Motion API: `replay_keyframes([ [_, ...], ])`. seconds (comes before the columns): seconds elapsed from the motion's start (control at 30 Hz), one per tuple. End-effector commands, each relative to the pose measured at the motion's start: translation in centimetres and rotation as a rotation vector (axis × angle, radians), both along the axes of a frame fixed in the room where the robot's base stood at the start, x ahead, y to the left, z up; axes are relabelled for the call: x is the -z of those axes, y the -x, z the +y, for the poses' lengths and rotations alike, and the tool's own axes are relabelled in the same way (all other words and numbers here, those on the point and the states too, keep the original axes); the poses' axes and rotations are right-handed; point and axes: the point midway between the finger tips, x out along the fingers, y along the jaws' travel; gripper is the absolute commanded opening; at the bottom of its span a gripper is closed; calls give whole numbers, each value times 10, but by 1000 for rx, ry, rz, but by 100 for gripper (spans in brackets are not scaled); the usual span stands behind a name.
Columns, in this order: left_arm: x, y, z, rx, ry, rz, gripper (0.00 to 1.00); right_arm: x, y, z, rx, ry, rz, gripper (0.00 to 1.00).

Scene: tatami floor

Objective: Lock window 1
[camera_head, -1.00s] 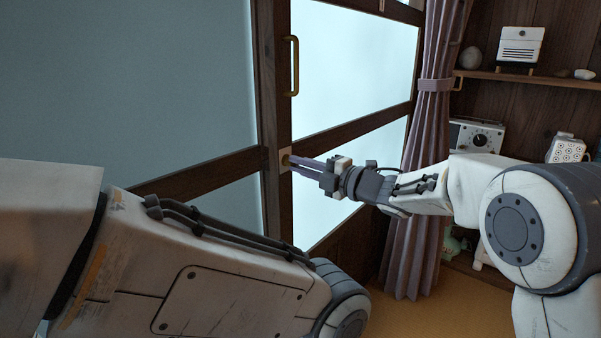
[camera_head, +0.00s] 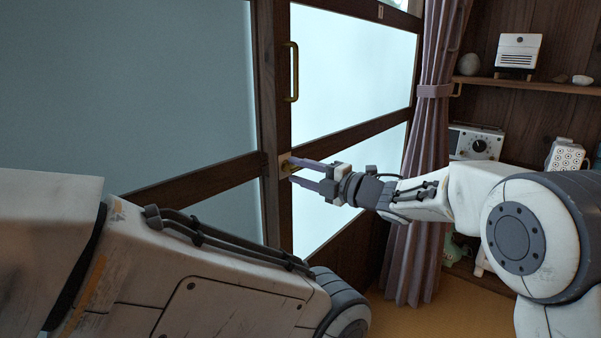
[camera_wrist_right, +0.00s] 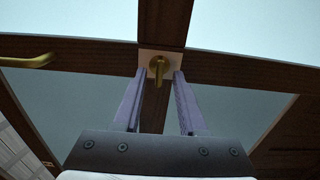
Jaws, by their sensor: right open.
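The window (camera_head: 352,62) has dark wooden frames with pale glass. A small brass lock lever (camera_wrist_right: 158,72) sits on a light square plate where the frame bars cross; in the right wrist view it points straight down. In the head view the lock plate (camera_head: 285,163) is partly hidden by my fingers. My right gripper (camera_head: 290,171) is open at the lock, its fingers spread above and below in the head view. In the right wrist view my right gripper (camera_wrist_right: 158,78) has one finger on each side of the lever. My left gripper is out of view; only my left arm shows.
A brass pull handle (camera_head: 292,71) is on the window frame above the lock. A purple curtain (camera_head: 424,170) hangs tied to the right. A wooden shelf (camera_head: 540,84) with small objects and a radio (camera_head: 477,142) stand beyond it.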

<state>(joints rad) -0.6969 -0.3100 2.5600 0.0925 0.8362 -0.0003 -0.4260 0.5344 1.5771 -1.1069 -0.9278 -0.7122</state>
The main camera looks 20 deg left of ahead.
Motion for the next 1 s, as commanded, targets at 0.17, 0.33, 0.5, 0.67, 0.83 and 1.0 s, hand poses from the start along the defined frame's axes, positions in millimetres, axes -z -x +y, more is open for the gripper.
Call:
replay_keyframes([
  [0.17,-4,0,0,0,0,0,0,-2,5,-17,3,0,0,41],
  [0.33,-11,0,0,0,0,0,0,-3,16,-49,5,0,1,41],
  [0.5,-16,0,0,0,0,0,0,-2,27,-78,4,1,0,41],
  [0.67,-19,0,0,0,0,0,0,-1,33,-95,3,1,0,41],
  [0.83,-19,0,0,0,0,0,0,0,36,-99,0,1,-1,41],
  [1.0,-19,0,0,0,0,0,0,0,36,-99,0,0,-1,41],
])
